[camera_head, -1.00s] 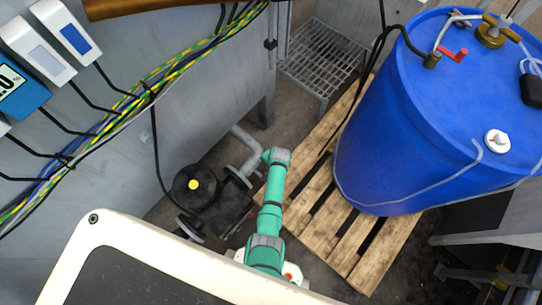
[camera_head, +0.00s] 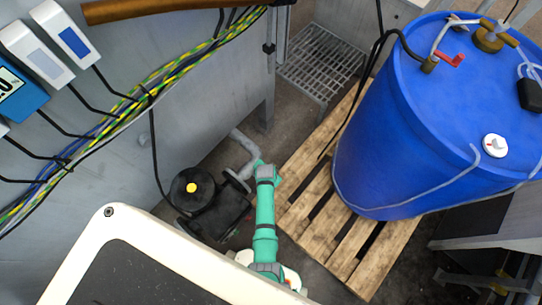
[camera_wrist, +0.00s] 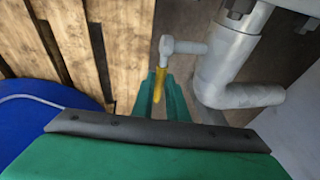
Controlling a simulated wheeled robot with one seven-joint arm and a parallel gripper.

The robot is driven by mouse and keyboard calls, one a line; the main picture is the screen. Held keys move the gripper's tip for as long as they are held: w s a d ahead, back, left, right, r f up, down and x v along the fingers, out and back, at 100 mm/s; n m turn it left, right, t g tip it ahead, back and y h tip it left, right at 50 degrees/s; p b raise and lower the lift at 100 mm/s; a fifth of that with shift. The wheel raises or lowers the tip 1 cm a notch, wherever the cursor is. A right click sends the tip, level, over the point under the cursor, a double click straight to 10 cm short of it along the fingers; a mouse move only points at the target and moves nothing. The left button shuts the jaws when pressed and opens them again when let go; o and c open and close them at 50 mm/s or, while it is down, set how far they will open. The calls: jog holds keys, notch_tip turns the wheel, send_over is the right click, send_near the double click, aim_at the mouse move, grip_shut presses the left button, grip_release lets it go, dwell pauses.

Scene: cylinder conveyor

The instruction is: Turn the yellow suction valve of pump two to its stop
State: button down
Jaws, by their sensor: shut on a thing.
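In the wrist view, the yellow valve handle (camera_wrist: 158,84) sits between the two green fingers of my gripper (camera_wrist: 160,98), which is shut on it. The handle hangs from a small grey valve body (camera_wrist: 180,46) that branches off a thick grey pipe (camera_wrist: 228,70). The lower part of the handle is hidden between the fingers. In the head view, my green arm reaches down beside a black pump (camera_head: 212,205) with a yellow dot on its round end. My gripper is hardly visible there, and the yellow handle is hidden. I cannot read any pump number.
A wooden pallet (camera_head: 315,233) with a large blue drum (camera_head: 385,150) stands right of my arm. A grey metal tank wall (camera_head: 205,115) with cables (camera_head: 125,112) is on the left. A metal grate step (camera_head: 322,62) lies behind. Room around the pipe is tight.

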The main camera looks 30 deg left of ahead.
jog(key=c, duration=1.7)
grip_release()
jog(key=shift+w+d+r, duration=0.1)
jog(key=shift+w+d, duration=0.05)
jog(key=shift+c, duration=0.2)
jog(key=shift+s, duration=0.2)
jog(key=a+v, duration=0.1)
jog(key=v, duration=0.9)
jog(key=shift+d+r, duration=0.35)
jog(key=shift+s, duration=0.1)
